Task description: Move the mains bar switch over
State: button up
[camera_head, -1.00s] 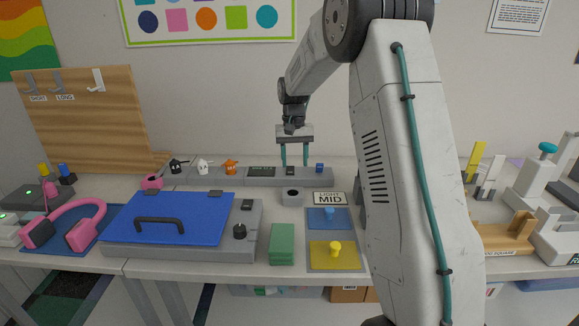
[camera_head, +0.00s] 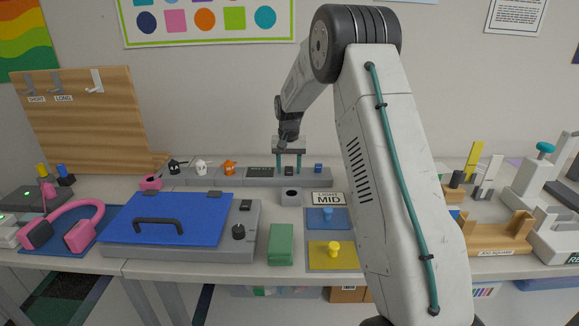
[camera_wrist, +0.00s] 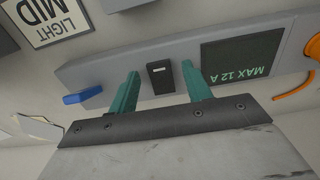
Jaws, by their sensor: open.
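The mains bar (camera_head: 234,181) is a long grey strip at the back of the bench. Its small black rocker switch (camera_head: 289,171) sits right of a dark label reading "MAX 12 A" (camera_wrist: 240,58). The switch (camera_wrist: 160,80) also shows in the wrist view, with a light mark at one end. My gripper (camera_head: 289,172) is open and low over the bar. In the wrist view its teal fingers (camera_wrist: 160,68) stand on either side of the switch, with gaps showing. I cannot tell whether the fingertips touch the bar.
Black, white and orange plugs (camera_head: 230,168) stand on the bar's left part; a blue piece (camera_head: 318,168) sits near its right end. A "LIGHT MID" sign (camera_head: 328,199), a grey unit with a blue lid (camera_head: 168,217) and a green block (camera_head: 281,243) lie in front.

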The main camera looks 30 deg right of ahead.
jog(key=c, duration=1)
jog(key=shift+w+d+g+y, duration=0.2)
jog(key=shift+w+g+y, duration=0.1)
jog(key=shift+g+y, duration=0.4)
jog(key=shift+g, duration=0.5)
jog(key=shift+o, duration=0.2)
jog(key=o, duration=1)
jog(key=shift+r, duration=0.1)
jog(key=shift+c, duration=0.2)
